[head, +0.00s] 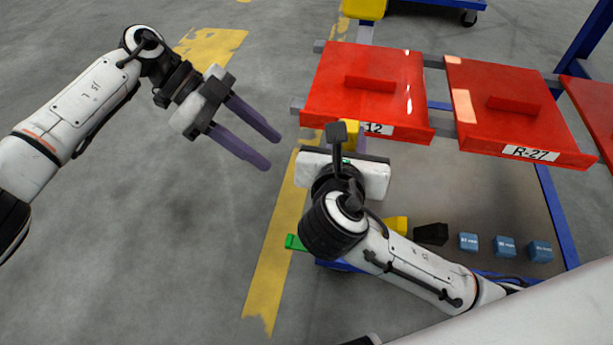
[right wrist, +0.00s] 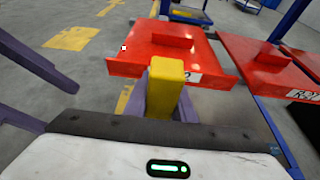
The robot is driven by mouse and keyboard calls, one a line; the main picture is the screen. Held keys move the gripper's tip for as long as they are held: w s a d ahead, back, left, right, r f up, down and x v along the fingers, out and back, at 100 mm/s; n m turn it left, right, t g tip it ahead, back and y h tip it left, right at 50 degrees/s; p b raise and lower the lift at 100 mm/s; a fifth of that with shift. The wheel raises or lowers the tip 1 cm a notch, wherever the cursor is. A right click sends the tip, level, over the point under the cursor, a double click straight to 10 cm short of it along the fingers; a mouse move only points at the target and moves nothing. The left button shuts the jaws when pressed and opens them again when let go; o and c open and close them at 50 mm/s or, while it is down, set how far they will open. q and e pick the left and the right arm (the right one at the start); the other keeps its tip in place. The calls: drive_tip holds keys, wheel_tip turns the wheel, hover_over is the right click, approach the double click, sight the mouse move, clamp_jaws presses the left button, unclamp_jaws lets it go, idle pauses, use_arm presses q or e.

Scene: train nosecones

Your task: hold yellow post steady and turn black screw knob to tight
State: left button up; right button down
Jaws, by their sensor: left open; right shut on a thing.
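The yellow post (right wrist: 166,82) stands upright in the right wrist view, in front of a red nosecone part (right wrist: 172,50). In the head view a small part of the post (head: 353,132) shows behind my right wrist. My right gripper (right wrist: 163,106) is shut on the post, with purple fingers on either side of it. My left gripper (head: 269,152) is open and empty, left of the post and apart from it, over the floor. Its purple fingers also seem to show at the left edge of the right wrist view. I cannot make out the black screw knob.
Red parts (head: 325,90) and (head: 470,82) lie in a row on a blue frame (head: 550,205). Several blue boxes (head: 504,246), a black block (head: 431,234) and a yellow block (head: 397,225) sit lower down. The floor at left is clear.

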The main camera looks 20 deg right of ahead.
use_arm(q)
drive_tip(key=x, duration=1.1)
drive_tip(key=shift+d+f, duration=0.2)
drive_tip(key=shift+f, duration=0.2)
drive_tip(key=c, duration=1)
